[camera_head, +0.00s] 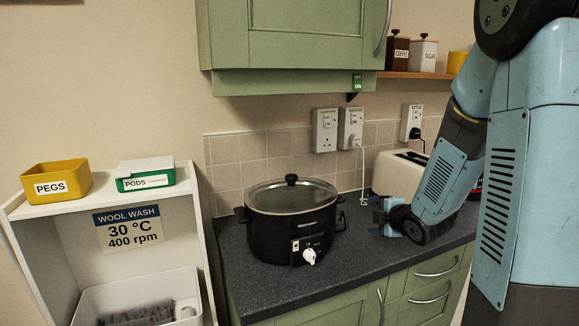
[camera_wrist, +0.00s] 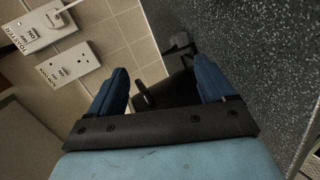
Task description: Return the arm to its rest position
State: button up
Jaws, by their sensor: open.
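My arm comes down from the upper right in the head view. My gripper (camera_head: 377,216) is low over the dark worktop (camera_head: 262,293), just right of the black slow cooker (camera_head: 290,222), and points toward it. In the wrist view my gripper (camera_wrist: 160,76) shows two blue fingers spread apart with nothing held between them. Part of the dark slow cooker (camera_wrist: 172,92) shows beyond and between the fingers. In the head view a gap shows between the fingers and the cooker. The cooker's glass lid is on, and a white knob is on its front.
A cream toaster (camera_head: 398,174) stands behind my forearm. Green wall cupboards (camera_head: 285,30) and a shelf with canisters (camera_head: 423,54) hang above. A white shelf unit (camera_head: 165,212) at left bears a yellow pegs box (camera_head: 57,187) and a pods box (camera_head: 146,175). Worktop before the cooker is clear.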

jog(key=s+d+r+m+g+h, duration=0.1)
jog(key=s+d+r+m+h, duration=0.1)
jog(key=s+r+m+h, duration=0.3)
jog(key=s+a+r+m+g, duration=0.2)
jog(key=s+r+m, duration=0.1)
jog(key=s, duration=0.5)
jog(key=s+a+r+m+g+y, duration=0.1)
jog(key=s+a+r+m+g, duration=0.1)
jog(key=s+m, duration=0.4)
jog(key=s+a+r+m+g+y, duration=0.1)
jog(key=s+r+m, duration=0.3)
jog(key=s, duration=0.6)
jog(key=shift+a+r+m+g, duration=0.2)
jog(key=shift+a+m+g, duration=0.3)
jog(key=shift+a+g, duration=0.1)
